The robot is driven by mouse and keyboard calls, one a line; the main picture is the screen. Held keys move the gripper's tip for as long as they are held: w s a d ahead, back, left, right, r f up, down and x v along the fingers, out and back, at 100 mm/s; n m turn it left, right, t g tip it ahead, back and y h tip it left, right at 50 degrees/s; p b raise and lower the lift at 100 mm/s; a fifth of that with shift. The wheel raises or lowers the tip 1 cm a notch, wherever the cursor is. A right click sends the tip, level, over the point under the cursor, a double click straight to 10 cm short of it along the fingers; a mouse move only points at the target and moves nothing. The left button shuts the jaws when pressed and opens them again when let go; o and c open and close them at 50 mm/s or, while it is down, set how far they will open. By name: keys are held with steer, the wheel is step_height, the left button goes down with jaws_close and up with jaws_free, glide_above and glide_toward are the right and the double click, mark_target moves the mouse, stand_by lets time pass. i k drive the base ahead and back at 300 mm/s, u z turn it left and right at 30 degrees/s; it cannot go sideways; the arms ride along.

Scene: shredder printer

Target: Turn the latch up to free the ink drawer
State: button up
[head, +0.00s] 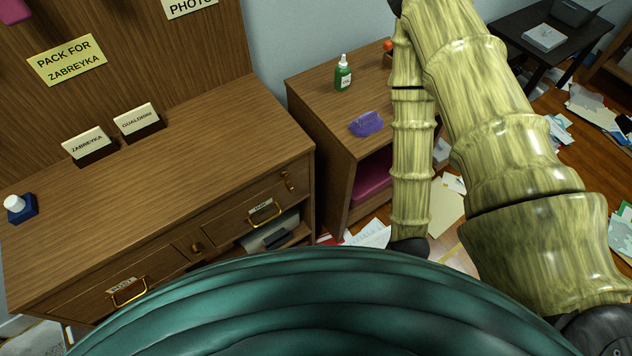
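The wooden desk cabinet at left has two labelled drawer fronts. The right drawer (232,218) has a brass handle and a small label too small to read surely; it looks closed. The left drawer (150,272) has a label that seems to read POST and a brass handle. A small brass piece (289,182) sits at the upper right of the front, and a small wooden piece (196,247) sits between the drawers. I cannot tell which is the latch or how it is turned. My gripper is out of view; only my arm links show at right.
Name cards (138,120), a blue block with a white top (18,207), and a side cabinet with a green bottle (342,74) and purple item (366,124) stand nearby. A grey device (270,231) sits under the right drawer. Papers (368,236) litter the floor.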

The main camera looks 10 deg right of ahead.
mark_target(284, 172)
steer(key=z, duration=0.85)
steer(key=k, duration=1)
steer(key=u, duration=1.05)
